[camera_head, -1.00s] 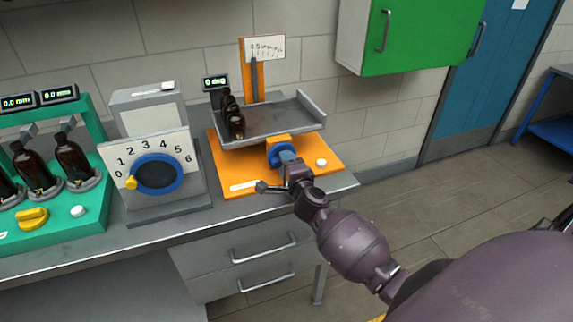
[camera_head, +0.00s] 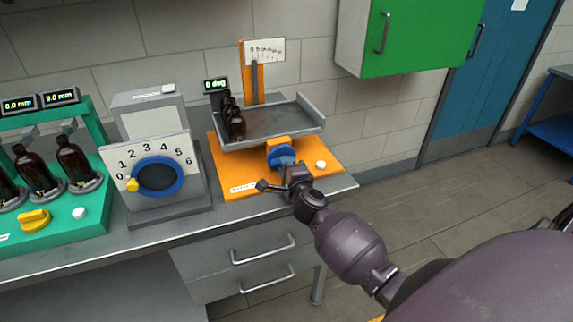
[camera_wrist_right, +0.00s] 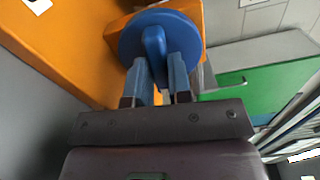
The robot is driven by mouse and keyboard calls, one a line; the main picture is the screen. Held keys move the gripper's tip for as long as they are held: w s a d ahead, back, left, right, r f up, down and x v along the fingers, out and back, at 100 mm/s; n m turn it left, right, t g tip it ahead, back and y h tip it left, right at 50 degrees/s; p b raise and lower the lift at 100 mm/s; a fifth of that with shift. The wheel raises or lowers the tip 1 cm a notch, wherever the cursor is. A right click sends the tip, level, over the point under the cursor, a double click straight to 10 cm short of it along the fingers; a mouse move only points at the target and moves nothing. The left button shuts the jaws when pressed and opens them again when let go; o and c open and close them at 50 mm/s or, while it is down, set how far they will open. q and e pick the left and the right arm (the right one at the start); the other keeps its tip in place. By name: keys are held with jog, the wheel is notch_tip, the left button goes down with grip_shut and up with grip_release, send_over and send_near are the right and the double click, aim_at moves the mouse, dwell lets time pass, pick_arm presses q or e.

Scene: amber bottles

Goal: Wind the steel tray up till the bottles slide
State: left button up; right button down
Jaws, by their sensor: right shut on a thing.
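My left gripper is not in view.
A grey box with a dial (camera_head: 157,177) numbered 0 to 6 stands left of the rig. A green rig (camera_head: 75,235) with more amber bottles is at the far left. A white button (camera_head: 320,164) is right of the knob. A green cabinet (camera_head: 400,35) hangs on the wall.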

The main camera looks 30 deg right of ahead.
jog(key=m+p, duration=0.1)
jog(key=m, duration=0.1)
jog(key=shift+m, duration=0.3)
jog(key=m+p, duration=0.1)
jog(key=m, duration=0.2)
jog(key=shift+m, duration=0.3)
jog(key=m+p, duration=0.1)
jog(key=m, duration=0.2)
jog(key=shift+m, duration=0.3)
jog(key=m+p, duration=0.1)
jog(key=m, duration=0.2)
jog(key=shift+m, duration=0.3)
jog(key=m+p, duration=0.1)
jog(key=m, duration=0.2)
jog(key=shift+m, duration=0.4)
jog(key=c, duration=1)
grip_release()
jog(key=shift+c, duration=0.2)
jog(key=shift+s, duration=0.1)
